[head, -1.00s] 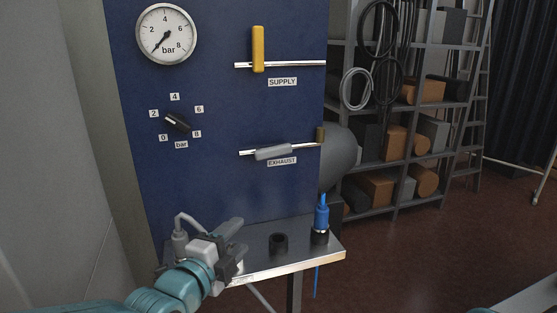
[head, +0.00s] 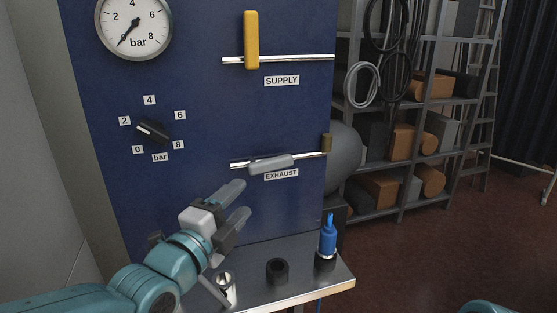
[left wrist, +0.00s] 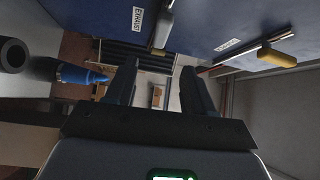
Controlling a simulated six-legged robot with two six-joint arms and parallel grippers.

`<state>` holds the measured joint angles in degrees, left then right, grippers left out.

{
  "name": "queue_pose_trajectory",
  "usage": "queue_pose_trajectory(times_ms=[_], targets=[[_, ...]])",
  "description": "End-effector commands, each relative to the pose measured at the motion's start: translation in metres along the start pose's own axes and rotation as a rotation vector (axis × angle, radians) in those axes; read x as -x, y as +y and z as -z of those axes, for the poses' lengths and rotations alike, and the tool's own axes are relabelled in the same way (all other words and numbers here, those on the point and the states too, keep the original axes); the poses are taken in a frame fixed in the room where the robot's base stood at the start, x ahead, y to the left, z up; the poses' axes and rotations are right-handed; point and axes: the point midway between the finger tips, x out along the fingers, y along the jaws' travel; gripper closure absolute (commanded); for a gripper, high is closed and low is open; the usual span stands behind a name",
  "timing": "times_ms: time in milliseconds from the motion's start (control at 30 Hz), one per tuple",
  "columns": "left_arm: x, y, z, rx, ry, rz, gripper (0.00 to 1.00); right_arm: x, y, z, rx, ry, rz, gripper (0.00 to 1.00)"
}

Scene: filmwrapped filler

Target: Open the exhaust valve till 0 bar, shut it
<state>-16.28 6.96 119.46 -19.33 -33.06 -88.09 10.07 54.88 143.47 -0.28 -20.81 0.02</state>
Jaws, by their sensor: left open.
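The grey exhaust handle (head: 271,164) lies along its thin pipe on the blue panel, above the EXHAUST label (head: 281,174). It also shows near the top of the left wrist view (left wrist: 162,30). The round pressure gauge (head: 136,22) has its needle pointing lower left, at about the 0 end of the scale. My left gripper (head: 242,199) is open and empty, in front of the panel, below and left of the exhaust handle in the picture, and apart from it. My right gripper is out of view.
A yellow supply handle (head: 251,40) stands upright across its pipe. A black knob (head: 153,132) sits on a bar scale. A metal shelf (head: 337,287) below carries a black ring (head: 277,270) and a blue nozzle (head: 328,237). A grey tank (head: 346,155) and storage racks stand right.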

Motion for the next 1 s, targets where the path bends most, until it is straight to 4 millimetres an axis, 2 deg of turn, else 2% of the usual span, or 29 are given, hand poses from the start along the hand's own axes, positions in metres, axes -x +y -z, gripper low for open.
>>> queue_pose_trajectory(times_ms=[167, 500, 700, 833, 1000], targets=[[-0.021, -0.002, 0.003, 0.001, 0.002, -0.002, 0.47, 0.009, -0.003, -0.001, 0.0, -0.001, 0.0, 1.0], [-0.102, -0.003, 0.006, 0.001, 0.002, -0.001, 0.47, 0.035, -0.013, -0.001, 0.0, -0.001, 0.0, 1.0], [-0.14, -0.002, 0.005, 0.002, 0.001, -0.001, 0.47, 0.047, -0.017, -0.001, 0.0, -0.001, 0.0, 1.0], [-0.154, -0.001, 0.005, 0.001, 0.001, 0.0, 0.47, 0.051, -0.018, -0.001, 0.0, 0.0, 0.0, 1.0], [-0.161, 0.0, 0.003, 0.0, 0.001, 0.0, 0.47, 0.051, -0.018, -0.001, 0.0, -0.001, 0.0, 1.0]])
